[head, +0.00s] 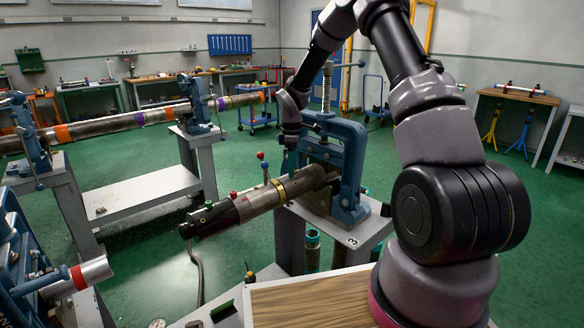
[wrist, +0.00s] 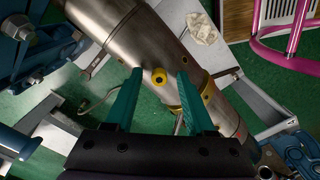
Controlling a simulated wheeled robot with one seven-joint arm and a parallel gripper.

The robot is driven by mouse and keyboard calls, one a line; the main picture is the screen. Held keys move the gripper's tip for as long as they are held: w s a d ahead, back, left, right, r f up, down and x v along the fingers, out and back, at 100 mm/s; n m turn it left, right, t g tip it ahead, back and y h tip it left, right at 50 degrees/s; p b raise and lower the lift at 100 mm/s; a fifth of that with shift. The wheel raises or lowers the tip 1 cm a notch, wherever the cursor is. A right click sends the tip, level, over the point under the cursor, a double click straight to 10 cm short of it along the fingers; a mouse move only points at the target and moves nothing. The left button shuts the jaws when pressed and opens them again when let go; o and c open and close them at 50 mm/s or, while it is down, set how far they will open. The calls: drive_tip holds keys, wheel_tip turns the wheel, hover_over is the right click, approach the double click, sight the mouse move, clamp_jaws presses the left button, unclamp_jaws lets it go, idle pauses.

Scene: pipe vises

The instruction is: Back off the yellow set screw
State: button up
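The yellow set screw (wrist: 159,77) shows in the wrist view as a small round yellow head with a dark centre on the steel pipe (wrist: 125,32). My gripper (wrist: 160,74) is open, its two teal fingers apart. The screw appears between the fingertips with a gap on each side; I cannot tell how far the tips are above the pipe. In the head view my gripper (head: 287,164) points down over the pipe (head: 312,178), close to its brass ring (head: 281,191). I cannot make out the yellow screw there.
A blue vise (head: 347,165) holds the pipe on a grey stand. Ball-topped levers (head: 264,168) and a red knob (head: 233,195) stick up from the pipe near my gripper. Another long pipe (head: 110,125) in blue vises lies at left. A wooden tabletop (head: 315,303) is at the front.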

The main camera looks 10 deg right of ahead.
drive_tip(key=shift+r, duration=0.1)
wheel_tip(320, 180, up, 11)
drive_tip(key=shift+f, duration=0.2)
idle(0.4)
drive_tip(key=s+d+r+m+t, duration=0.35)
drive_tip(key=s+r+m, duration=0.45)
drive_tip(key=s+r, duration=0.75)
drive_tip(key=s+d+r+m+t+y, duration=0.1)
drive_tip(key=s+r+m+t, duration=0.1)
drive_tip(key=s+m, duration=0.3)
drive_tip(key=s+d+r+m+t+y, duration=0.1)
drive_tip(key=s+r+m, duration=0.3)
drive_tip(key=s, duration=0.8)
drive_tip(key=shift+s+r+m+t, duration=0.3)
drive_tip(key=shift+r+m+t, duration=0.05)
drive_tip(key=shift+m, duration=0.45)
